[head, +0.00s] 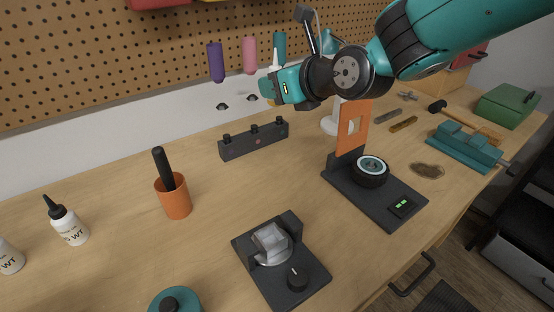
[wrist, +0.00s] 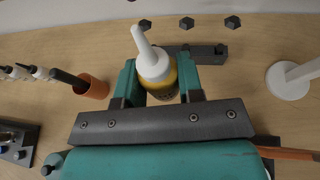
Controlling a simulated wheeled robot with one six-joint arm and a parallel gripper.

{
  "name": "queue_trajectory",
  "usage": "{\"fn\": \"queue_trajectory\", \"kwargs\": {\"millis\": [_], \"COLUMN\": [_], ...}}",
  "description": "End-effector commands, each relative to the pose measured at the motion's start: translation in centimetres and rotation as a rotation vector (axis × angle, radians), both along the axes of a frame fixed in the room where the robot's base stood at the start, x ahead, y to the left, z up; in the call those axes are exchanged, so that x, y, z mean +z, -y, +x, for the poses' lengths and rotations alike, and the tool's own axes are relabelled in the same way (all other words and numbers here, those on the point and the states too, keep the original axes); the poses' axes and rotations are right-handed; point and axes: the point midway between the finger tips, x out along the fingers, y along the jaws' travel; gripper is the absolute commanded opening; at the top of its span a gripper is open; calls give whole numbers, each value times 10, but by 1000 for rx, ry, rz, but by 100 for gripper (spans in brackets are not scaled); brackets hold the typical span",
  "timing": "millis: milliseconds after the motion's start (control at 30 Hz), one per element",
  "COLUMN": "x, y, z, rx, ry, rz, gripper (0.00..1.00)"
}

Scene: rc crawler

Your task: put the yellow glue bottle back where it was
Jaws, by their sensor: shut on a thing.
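The yellow glue bottle (wrist: 161,86) with its white nozzle stands between the two teal fingers of my gripper (wrist: 157,82) in the wrist view. The gripper is shut on it, and the nozzle points up and slightly left. In the head view, my gripper (head: 272,89) is high above the back of the bench, in front of the white strip below the pegboard. There the yellow bottle (head: 266,89) shows only as a small patch with its white nozzle above. Most of its body is hidden by the gripper.
A dark block with knobs (head: 254,140) stands on the bench below the gripper. Purple (head: 216,62) and pink (head: 250,56) handle-like things hang on the pegboard (head: 110,75). An orange cup (head: 173,198) and white bottles (head: 70,227) stand left. An orange upright stand (head: 352,128) is right.

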Motion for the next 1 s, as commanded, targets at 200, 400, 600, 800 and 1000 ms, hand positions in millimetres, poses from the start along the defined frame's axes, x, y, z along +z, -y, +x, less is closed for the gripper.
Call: {"fn": "queue_trajectory", "kwargs": {"millis": [200,400,600,800,1000], "x": [-44,-102,-147,-165,-194], "y": [3,5,4,3,2], "z": [1,1,0,1,0], "rx": [-5,-7,-7,-4,-3], "ry": [-10,-10,-6,-3,-4], "rz": [-4,-3,-1,0,-1], "gripper": [0,0,0,0,0]}}
